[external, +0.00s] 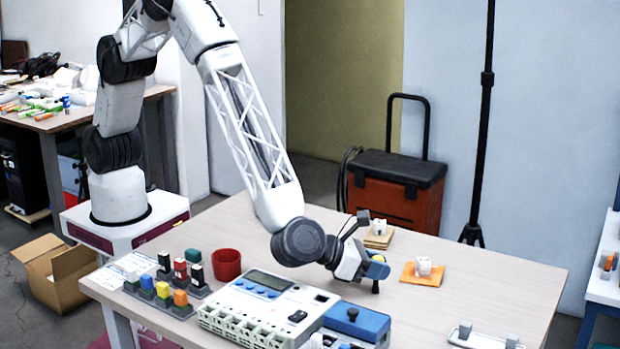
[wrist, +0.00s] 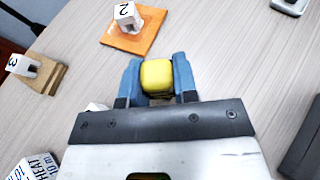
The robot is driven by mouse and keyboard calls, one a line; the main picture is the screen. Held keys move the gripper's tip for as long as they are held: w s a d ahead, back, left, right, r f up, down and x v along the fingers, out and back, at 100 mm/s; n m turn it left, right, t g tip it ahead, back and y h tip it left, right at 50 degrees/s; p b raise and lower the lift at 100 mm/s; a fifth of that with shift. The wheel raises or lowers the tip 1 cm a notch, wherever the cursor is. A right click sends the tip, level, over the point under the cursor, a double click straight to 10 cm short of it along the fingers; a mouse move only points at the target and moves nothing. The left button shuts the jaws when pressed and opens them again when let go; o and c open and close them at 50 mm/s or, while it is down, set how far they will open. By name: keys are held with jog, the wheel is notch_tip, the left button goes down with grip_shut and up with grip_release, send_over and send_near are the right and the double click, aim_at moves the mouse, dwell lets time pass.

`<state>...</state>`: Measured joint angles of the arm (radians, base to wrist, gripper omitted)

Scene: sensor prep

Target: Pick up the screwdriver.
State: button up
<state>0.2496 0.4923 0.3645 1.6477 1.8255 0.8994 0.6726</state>
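My gripper (wrist: 157,82) points down over the table right of the middle; it also shows in the external view (external: 374,268). Its two blue fingers sit against both sides of a yellow-ended thing, which looks like the screwdriver's handle (wrist: 156,75). In the external view, a bit of yellow (external: 378,258) shows at the fingers, and a dark end pokes out below them. The rest of the screwdriver is hidden by the gripper. I cannot tell whether its lower end touches the table.
A white block on an orange pad (external: 421,280) and another on a tan pad (external: 378,240) stand nearby. A grey instrument (external: 262,308), a blue box (external: 356,322) and a red cup (external: 226,264) stand left. The table's right part is mostly clear, with a white tray (external: 484,341) at front.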

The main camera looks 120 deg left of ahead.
aim_at(378, 257)
jog(key=c, duration=0.4)
jog(key=shift+r, duration=0.1)
jog(key=shift+r, duration=0.75)
notch_tip(378, 257, up, 2)
jog(key=shift+r, duration=0.1)
jog(key=s, duration=0.5)
jog(key=s+a, duration=0.1)
jog(key=s, duration=0.4)
jog(key=s+r, duration=0.1)
jog(key=s, duration=0.5)
jog(key=shift+a, duration=0.35)
